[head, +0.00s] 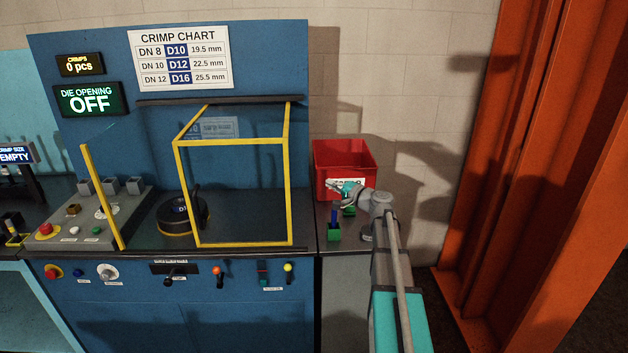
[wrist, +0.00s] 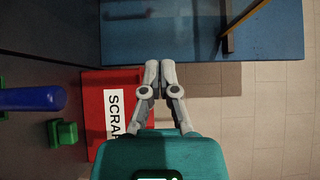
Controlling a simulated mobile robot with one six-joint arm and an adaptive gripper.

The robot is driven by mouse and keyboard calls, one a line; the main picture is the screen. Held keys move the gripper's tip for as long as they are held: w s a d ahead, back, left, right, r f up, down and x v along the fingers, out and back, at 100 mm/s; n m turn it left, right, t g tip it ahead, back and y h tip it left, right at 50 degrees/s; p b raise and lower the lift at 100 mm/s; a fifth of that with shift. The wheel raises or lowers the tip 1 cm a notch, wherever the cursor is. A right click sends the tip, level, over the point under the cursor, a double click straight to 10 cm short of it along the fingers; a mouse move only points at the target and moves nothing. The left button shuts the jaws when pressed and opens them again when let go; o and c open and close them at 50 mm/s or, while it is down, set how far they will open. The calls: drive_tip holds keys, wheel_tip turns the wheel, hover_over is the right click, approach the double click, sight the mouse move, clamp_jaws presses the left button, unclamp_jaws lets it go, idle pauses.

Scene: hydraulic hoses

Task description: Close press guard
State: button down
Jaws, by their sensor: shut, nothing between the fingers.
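The press guard is a yellow frame (head: 182,195) standing on the dark press bed below a black bar on the blue panel. A separate slanted yellow upright (head: 102,197) stands to its left; I cannot tell whether a clear panel joins it to the frame. A black round die part (head: 176,220) with a yellow band sits between them, partly behind the frame. My gripper (head: 332,184) is right of the guard, apart from it, in front of the red bin. In the wrist view my gripper (wrist: 160,64) is shut and empty, above the bin.
The red scrap bin (head: 345,157) stands right of the press; it also shows in the wrist view (wrist: 95,110). Small green holders (head: 334,234) stand before it, one with a blue piece. A grey button box (head: 85,220) is left of the guard. An orange post (head: 520,150) rises at right.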

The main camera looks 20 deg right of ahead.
drive_tip(key=s+a+x, duration=0.1)
drive_tip(key=a+x, duration=0.1)
drive_tip(key=x, duration=1)
drive_tip(key=shift+a, duration=0.5)
drive_tip(key=shift+w+f, duration=0.1)
drive_tip(key=shift+w, duration=0.05)
